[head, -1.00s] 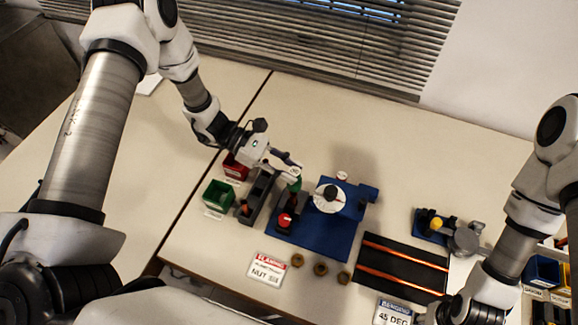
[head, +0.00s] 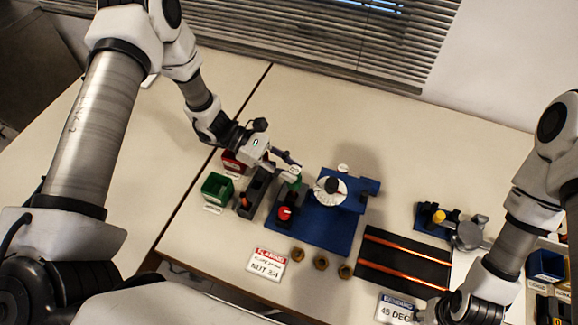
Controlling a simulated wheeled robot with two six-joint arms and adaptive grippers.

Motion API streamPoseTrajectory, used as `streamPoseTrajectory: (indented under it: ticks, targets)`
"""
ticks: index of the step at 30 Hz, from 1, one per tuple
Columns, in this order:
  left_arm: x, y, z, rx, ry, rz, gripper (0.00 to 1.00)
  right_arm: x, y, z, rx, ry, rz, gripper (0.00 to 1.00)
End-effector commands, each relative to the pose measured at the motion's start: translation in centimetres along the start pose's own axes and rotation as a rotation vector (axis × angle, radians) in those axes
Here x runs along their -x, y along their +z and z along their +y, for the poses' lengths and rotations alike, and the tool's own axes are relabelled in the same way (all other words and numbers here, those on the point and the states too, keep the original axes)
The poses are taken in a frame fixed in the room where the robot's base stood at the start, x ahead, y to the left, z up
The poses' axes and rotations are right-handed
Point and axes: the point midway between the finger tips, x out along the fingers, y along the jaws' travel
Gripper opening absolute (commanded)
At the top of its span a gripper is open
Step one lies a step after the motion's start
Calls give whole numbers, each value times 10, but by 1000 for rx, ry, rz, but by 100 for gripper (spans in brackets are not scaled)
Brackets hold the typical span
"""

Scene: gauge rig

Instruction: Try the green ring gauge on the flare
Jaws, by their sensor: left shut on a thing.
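My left gripper (head: 292,168) is shut on the green ring gauge (head: 294,183), a small green piece just below its fingertips. The gauge is over the left part of the blue rig (head: 325,235), behind a red-topped part (head: 284,213) and left of a white dial (head: 330,190). The fingers hide part of it. The flare is too small to make out, so I cannot tell whether the gauge touches it. My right gripper (head: 452,307) is at the bottom right edge, partly cut off, with its fingers unclear.
A green bin (head: 216,187), a red bin (head: 234,162) and a dark grey holder (head: 254,193) stand left of the rig. Several brass nuts (head: 321,262) lie in front. A black board with copper tubes (head: 405,262) lies to the right. The back of the table is clear.

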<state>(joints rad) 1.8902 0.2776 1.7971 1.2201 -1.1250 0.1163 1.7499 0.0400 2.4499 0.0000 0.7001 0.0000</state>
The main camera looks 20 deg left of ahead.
Motion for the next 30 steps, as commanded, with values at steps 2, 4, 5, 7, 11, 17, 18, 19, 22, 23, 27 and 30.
streamPoseTrajectory:
  ticks: [2,4,5,7,11,17,18,19,22,23,27,30]
  targets:
    - [0,0,0,0,0,0,0,0,0,0,0,0,0,40]
    - [0,-1,0,0,0,0,0,-1,0,0,0,0,0,40]
    - [0,-1,0,0,0,0,0,-2,0,0,0,0,0,40]
    - [-1,-2,0,0,0,0,0,-3,0,0,0,0,0,40]
    - [-2,-4,0,0,0,0,0,-5,0,0,0,0,0,40]
    - [-2,-5,0,0,0,0,0,-6,0,0,0,0,0,40]
    - [-2,-5,0,0,0,0,0,-6,0,0,0,0,0,40]
    - [-2,-5,0,0,0,0,0,-6,0,0,0,0,0,40]
    - [-2,-5,0,0,0,0,0,-6,0,0,0,0,0,40]
    - [-2,-5,0,0,0,0,0,-6,0,0,0,0,0,40]
    - [-2,-5,0,0,0,0,0,-6,0,0,0,0,0,40]
    - [-2,-5,0,0,0,0,0,-6,0,0,0,0,0,40]
